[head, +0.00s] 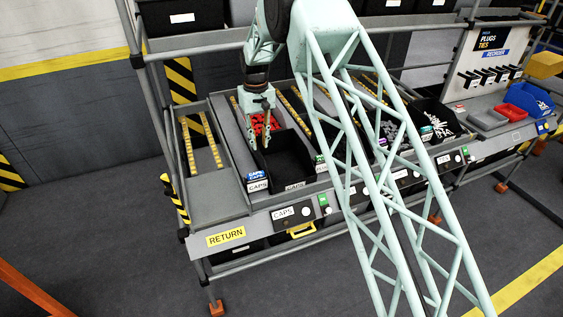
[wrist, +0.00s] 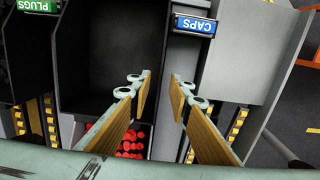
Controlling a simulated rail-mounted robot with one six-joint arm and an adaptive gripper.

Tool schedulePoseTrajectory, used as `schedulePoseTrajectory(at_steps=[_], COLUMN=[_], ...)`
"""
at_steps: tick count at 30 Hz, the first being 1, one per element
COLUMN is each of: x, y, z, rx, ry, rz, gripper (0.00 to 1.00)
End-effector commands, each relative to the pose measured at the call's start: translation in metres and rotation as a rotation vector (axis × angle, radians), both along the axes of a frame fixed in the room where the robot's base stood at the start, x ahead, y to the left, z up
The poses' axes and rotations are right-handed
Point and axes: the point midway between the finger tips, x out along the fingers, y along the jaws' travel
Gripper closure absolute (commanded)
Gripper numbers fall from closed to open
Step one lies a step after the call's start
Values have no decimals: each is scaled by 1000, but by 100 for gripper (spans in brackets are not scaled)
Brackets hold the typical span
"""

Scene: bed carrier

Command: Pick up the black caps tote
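The black caps tote (head: 289,158) sits in the left part of the sloped rack, and its visible inside looks empty. It also shows in the wrist view (wrist: 108,50), left of the blue CAPS sign (wrist: 195,25). My gripper (head: 264,144) is over the tote's left side in the head view. In the wrist view my gripper (wrist: 160,84) is open, with nothing between its fingers. The gap between the fingertips lines up with the tote's side wall. I cannot tell how high the fingertips are above the rim.
Red caps (wrist: 125,140) lie behind the empty part of the tote, partly hidden by my gripper. A grey lane with yellow rollers (head: 206,140) lies left, above the RETURN sign (head: 226,237). Another dark bin (head: 436,118) stands farther right. My arm hides part of the rack.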

Motion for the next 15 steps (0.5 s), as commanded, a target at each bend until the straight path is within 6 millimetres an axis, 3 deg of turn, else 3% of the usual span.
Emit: schedulePoseTrajectory(at_steps=[7,15], x=[0,0], y=[0,1], z=[-9,-35], rx=[-1,-1], ry=[2,2], rz=[0,0], gripper=[81,81])
